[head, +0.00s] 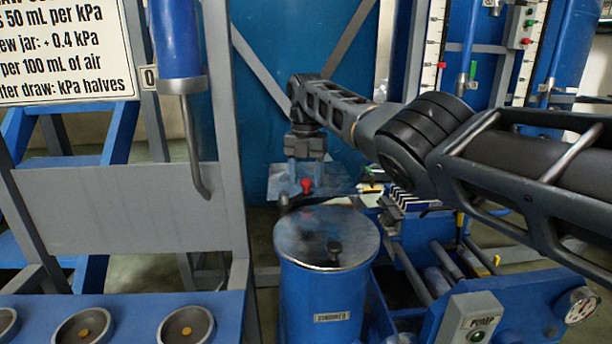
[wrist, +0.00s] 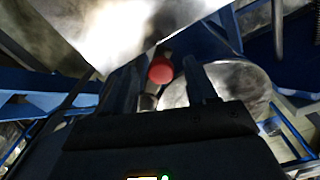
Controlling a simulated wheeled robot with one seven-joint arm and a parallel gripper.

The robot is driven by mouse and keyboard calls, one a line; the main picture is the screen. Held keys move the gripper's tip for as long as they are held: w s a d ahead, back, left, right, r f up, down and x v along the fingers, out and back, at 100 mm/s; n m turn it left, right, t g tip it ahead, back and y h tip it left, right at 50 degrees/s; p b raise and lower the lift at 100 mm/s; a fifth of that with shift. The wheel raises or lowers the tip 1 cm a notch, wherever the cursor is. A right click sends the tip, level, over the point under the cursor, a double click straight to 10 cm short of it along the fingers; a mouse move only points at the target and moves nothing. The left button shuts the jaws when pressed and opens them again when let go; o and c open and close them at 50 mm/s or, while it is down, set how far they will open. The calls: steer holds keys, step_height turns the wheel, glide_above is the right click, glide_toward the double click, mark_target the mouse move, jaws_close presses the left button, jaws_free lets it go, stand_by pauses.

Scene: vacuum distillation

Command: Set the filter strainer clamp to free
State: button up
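A red round knob (head: 306,186) shows just below my gripper (head: 305,172) in the head view. It is likely part of the filter strainer clamp, but no label shows this. In the wrist view the red knob (wrist: 160,70) sits on a pale metal stem, in the gap between the two dark fingers of my gripper (wrist: 163,84). The fingers are apart, with visible space around the knob; I see no contact. The rest of the clamp is hidden or too dark to make out, so its setting cannot be told.
A blue drum with a metal lid (head: 327,237) stands just below and in front of the knob. A grey frame with a hanging blue cylinder (head: 178,40) is at left. A blue pump unit (head: 478,318) is at lower right. A pale sheet (wrist: 125,30) lies close by.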

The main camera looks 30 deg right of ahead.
mark_target(306, 180)
steer(key=shift+r, duration=0.1)
step_height(306, 180, up, 8)
steer(key=shift+f, duration=0.25)
steer(key=shift+d, duration=0.1)
stand_by(0.6)
